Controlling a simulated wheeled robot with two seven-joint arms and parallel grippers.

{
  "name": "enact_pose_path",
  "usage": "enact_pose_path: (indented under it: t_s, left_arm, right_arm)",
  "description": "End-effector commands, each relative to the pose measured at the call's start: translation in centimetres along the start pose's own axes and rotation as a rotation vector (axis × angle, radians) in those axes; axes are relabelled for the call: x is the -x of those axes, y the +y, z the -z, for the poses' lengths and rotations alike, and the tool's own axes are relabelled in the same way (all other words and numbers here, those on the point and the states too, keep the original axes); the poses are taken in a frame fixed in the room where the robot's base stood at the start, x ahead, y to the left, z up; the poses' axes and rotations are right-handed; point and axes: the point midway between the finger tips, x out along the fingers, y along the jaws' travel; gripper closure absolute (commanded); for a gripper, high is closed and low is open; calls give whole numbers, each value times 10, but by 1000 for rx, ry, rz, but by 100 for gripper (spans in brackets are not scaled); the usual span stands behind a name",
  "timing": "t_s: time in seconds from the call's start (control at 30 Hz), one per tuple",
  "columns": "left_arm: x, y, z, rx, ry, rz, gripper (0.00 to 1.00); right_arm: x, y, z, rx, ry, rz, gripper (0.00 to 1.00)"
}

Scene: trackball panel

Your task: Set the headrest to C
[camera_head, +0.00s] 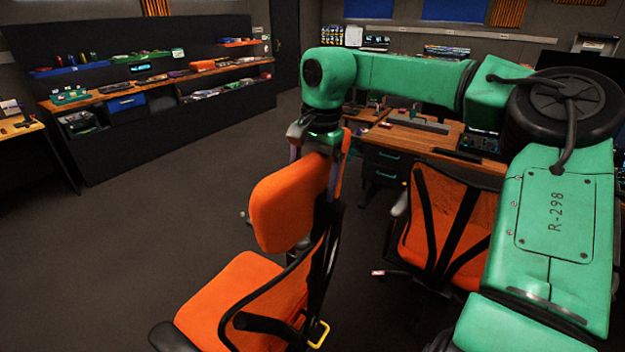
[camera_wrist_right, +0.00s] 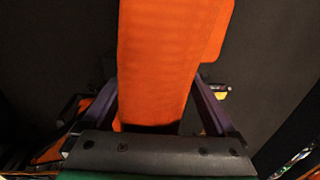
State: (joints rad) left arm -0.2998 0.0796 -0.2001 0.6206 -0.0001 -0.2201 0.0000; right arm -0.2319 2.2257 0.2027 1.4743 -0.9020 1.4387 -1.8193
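The orange headrest (camera_head: 285,207) tops an orange office chair (camera_head: 235,300) in the lower middle of the head view. The headrest leans, with its padded face toward the lower left. My right gripper (camera_head: 318,158) reaches down over its upper edge. In the right wrist view the headrest (camera_wrist_right: 160,50) fills the space between the two purple fingers (camera_wrist_right: 157,100), one along each side. The fingertips are partly hidden, and no mark C can be read. My left gripper is not in view.
A second orange and black chair (camera_head: 455,225) stands close to the right, in front of a wooden desk (camera_head: 420,135). A dark shelf unit (camera_head: 180,130) with several small items lines the left. The floor (camera_head: 150,230) to the left is open.

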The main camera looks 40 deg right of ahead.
Motion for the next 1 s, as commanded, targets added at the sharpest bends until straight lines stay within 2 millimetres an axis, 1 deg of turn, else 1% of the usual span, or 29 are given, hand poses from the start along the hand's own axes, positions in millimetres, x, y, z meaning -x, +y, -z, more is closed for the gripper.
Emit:
enact_pose_path:
  t_s: [0.17,0.27,0.37,0.5,0.7,0.8,0.9,1.0]
  left_arm:
    - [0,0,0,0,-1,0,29]
    - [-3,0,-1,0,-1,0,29]
    - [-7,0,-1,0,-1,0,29]
    - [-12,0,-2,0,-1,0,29]
    - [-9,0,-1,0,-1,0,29]
    - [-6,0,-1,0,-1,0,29]
    - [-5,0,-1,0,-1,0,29]
    - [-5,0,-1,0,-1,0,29]
  right_arm:
    - [0,0,0,0,0,-1,7]
    - [7,0,0,0,1,0,7]
    - [23,0,1,0,3,3,7]
    - [57,0,0,-1,3,3,7]
    - [109,-1,1,-2,3,1,7]
    - [130,-1,0,-1,2,2,7]
    - [142,0,0,-1,1,1,7]
    - [146,0,0,0,-1,-1,7]
